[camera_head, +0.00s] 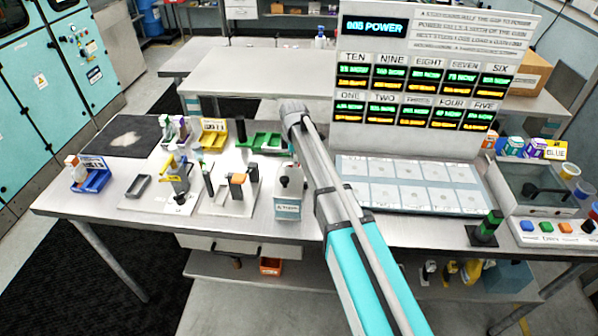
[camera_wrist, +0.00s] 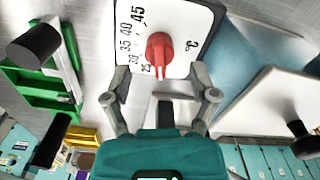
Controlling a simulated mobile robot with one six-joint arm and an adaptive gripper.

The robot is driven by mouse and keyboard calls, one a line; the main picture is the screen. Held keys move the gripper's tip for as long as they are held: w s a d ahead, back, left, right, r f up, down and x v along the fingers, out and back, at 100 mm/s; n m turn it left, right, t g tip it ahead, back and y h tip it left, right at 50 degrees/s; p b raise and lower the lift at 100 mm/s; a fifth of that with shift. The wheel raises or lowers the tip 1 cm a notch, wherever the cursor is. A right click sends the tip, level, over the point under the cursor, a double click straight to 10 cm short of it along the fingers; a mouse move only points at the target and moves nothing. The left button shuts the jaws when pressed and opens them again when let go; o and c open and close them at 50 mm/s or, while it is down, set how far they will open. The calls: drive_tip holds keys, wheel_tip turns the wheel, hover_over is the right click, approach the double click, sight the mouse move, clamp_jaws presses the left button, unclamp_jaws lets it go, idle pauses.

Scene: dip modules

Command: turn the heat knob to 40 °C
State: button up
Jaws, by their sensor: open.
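The heat dial (camera_wrist: 187,22) is a white plate in the wrist view. It carries black numbers from about 25 to 45 along its left side and a °C mark at right. The red heat knob (camera_wrist: 159,52) sits on it, with its narrow pointed end facing down the picture, near the lowest number, 25. My gripper (camera_wrist: 161,97) is open and empty. Its fingers are spread wide on either side, just below the knob in the picture, apart from it. In the head view I cannot make out the knob or the gripper; my arm covers that area.
A green tray (camera_wrist: 40,86) lies left of the dial; it also shows in the head view (camera_head: 276,142). A white box (camera_head: 289,208) with a dark round top stands at the bench front. A tall display board (camera_head: 354,60) and a tray of pale cells (camera_head: 410,184) stand right of my arm.

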drive_tip(key=shift+f+b, duration=1.35)
drive_tip(key=shift+f, duration=0.3)
